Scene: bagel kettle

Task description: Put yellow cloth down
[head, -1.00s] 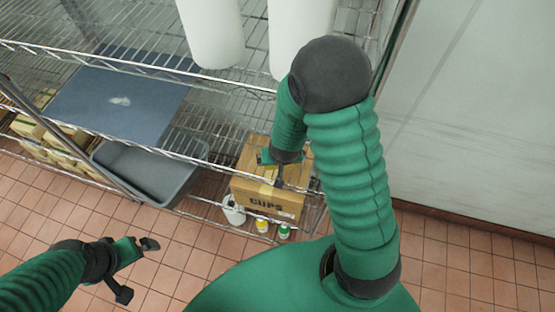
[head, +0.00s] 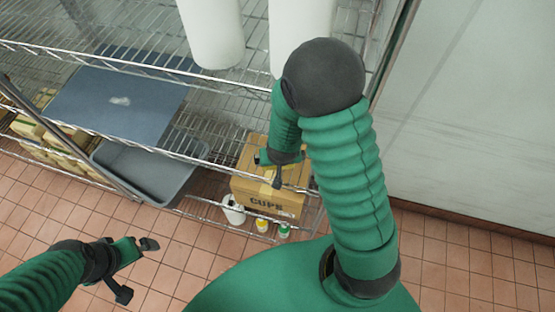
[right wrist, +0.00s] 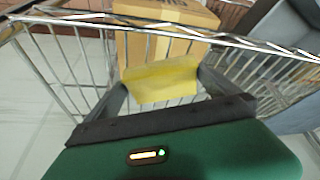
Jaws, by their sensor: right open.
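The yellow cloth (right wrist: 160,80) shows in the right wrist view as a flat-looking patch between the two fingers of my right gripper (right wrist: 164,78). The gripper is open, with a dark finger at each side of the cloth. I cannot tell whether the fingers touch it or whether it rests fully on the wires below. In the head view my right gripper (head: 270,169) is in front of the cardboard box marked CUPS (head: 262,203), and the cloth cannot be made out clearly there. My left gripper (head: 137,268) is open and empty above the floor, at lower left.
A wire shelf rack (head: 225,157) fills the upper left. It holds a blue-grey board (head: 95,105), a grey tub (head: 150,178) and white cylinders (head: 212,35). Small bottles (head: 263,225) stand by the box. A pale wall (head: 480,110) is at right; tiled floor is clear in front.

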